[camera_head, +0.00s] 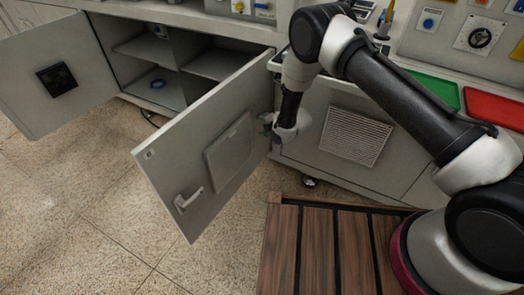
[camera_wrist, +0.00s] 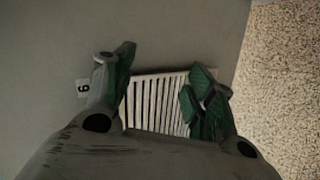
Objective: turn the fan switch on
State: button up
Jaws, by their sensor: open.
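I cannot single out a switch marked for the fan. A black square fitting (camera_head: 57,79), possibly a fan, is on the left open cabinet door. On the panel at upper right are a dark rotary dial (camera_head: 480,38) and a blue round button (camera_head: 428,23). My gripper (camera_head: 271,124) is low in front of the cabinet, beside the right open door's edge and left of a slatted vent. In the wrist view my gripper (camera_wrist: 160,72) is open, with nothing between its fingers; the pale vent (camera_wrist: 158,112) shows behind them.
The open right door (camera_head: 205,150), with a handle (camera_head: 188,200), juts toward me. Green (camera_head: 432,88) and red (camera_head: 494,108) trays lie on the counter. A wooden slatted platform (camera_head: 335,250) is in front. Floor at left is clear.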

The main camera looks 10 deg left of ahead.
jog(key=s+f+n+g+h, duration=0.2)
jog(key=s+f+g+h, duration=0.1)
jog(key=f, duration=0.6)
jog(key=shift+s+d+f+g, duration=0.35)
jog(key=shift+s+g, duration=0.25)
jog(key=shift+s, duration=0.5)
